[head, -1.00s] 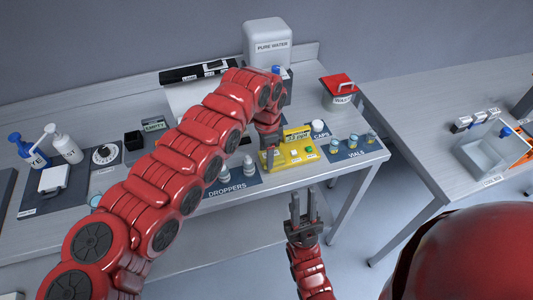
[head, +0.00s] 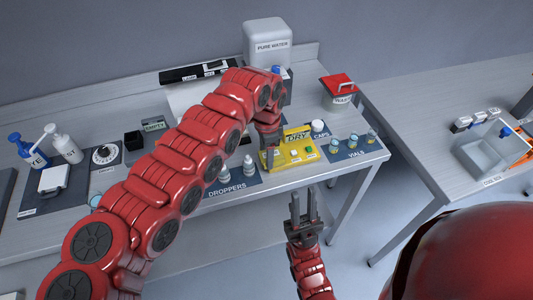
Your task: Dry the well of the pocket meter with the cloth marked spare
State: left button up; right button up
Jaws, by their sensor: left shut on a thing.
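The yellow pocket meter (head: 296,155) lies on the bench, and its raised display reads DRY. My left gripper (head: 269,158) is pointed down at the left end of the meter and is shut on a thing. That thing, which looks to be the cloth, is almost wholly hidden by the fingers and the arm, and no spare mark can be read.
Dropper bottles (head: 249,167) stand left of the meter. Vials (head: 352,141) and a white cap (head: 318,126) are to its right. A pure water tank (head: 267,45) and a red-lidded container (head: 338,92) stand behind. A second table (head: 430,130) is at right, across a gap.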

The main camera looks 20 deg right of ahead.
pick_arm(q)
jog(key=shift+r+p, duration=0.5)
jog(key=shift+r, duration=2.95)
